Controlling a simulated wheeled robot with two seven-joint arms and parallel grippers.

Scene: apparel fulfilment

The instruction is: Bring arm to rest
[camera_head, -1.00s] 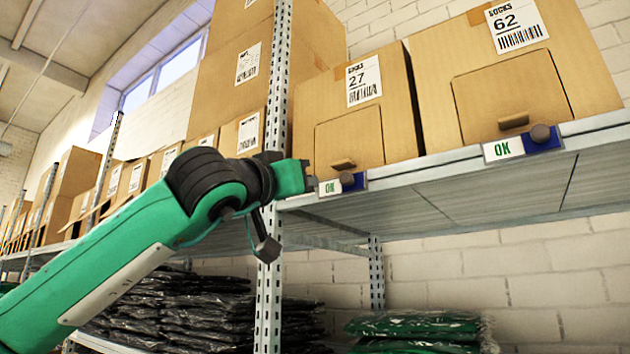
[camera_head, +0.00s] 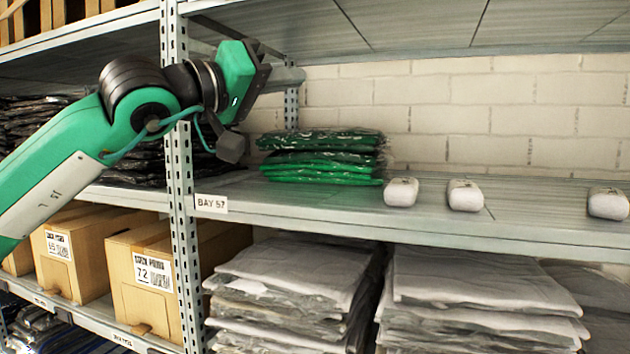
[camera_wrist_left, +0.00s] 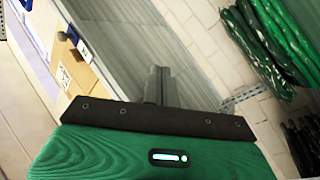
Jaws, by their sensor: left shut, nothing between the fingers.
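My green left arm comes in from the left side of the head view. Its gripper (camera_head: 290,77) is raised in front of the shelving, just under the upper shelf and above the stack of green bagged garments (camera_head: 322,160). The fingers are shut together with nothing between them. In the left wrist view the shut fingers (camera_wrist_left: 160,84) point up the picture past the dark bracket, with the green garments (camera_wrist_left: 270,40) at upper right. My right gripper is in neither view.
A perforated upright (camera_head: 181,230) stands behind my forearm. The middle shelf (camera_head: 320,212), labelled BAY 57, carries several small white items (camera_head: 465,195). Below are grey bagged stacks (camera_head: 480,290) and cardboard boxes (camera_head: 145,285). The upper shelf (camera_head: 430,25) lies close above the gripper.

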